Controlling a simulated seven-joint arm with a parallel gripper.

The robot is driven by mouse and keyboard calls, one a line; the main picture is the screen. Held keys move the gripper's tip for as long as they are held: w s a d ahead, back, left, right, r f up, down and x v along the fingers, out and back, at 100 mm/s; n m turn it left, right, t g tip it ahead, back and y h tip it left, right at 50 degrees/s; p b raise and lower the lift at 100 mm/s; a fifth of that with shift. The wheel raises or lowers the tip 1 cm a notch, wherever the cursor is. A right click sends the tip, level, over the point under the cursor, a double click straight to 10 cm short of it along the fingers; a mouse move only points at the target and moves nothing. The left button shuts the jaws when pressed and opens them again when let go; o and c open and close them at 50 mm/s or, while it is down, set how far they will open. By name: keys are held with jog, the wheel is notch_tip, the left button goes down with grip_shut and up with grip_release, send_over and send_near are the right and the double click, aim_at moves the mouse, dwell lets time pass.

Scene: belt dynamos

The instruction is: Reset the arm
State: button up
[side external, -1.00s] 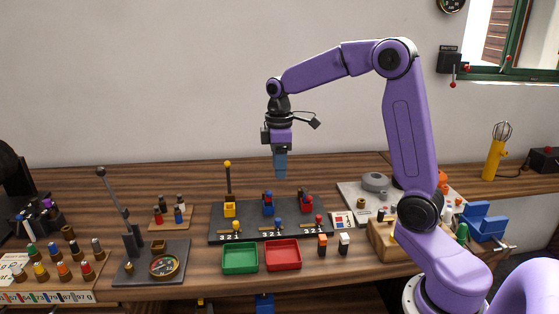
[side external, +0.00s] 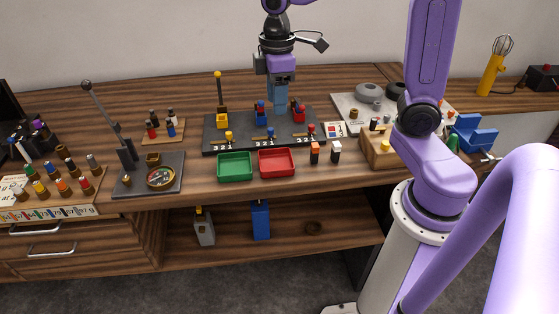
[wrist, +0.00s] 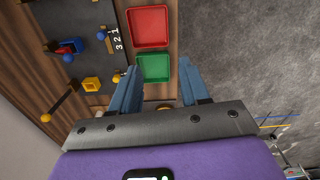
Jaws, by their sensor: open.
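My gripper (side external: 281,106) points down over the dark lever board (side external: 215,143), its blue fingers showing between the blue and red switches in the side view. In the wrist view my gripper (wrist: 158,66) is open, its two fingers spread with nothing held between them. The green tray (wrist: 154,68) shows between and beyond the fingertips. The height of the fingertips above the board is hard to tell.
The green tray (side external: 235,166) and red tray (side external: 277,162) stand in front of the board. A lever on a grey base (side external: 127,150) stands left. Orange-topped and white-topped pegs (side external: 315,153) and a wooden block (side external: 378,152) stand right. The rear tabletop is mostly clear.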

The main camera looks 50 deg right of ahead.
jog(key=s+a+f+n, duration=0.1)
jog(key=s+f, duration=0.1)
jog(key=s, duration=0.8)
jog(key=s+a+f+n, duration=0.1)
jog(key=s+f, duration=0.1)
jog(key=s, duration=0.8)
jog(key=shift+s+a, duration=0.35)
dwell(1.1)
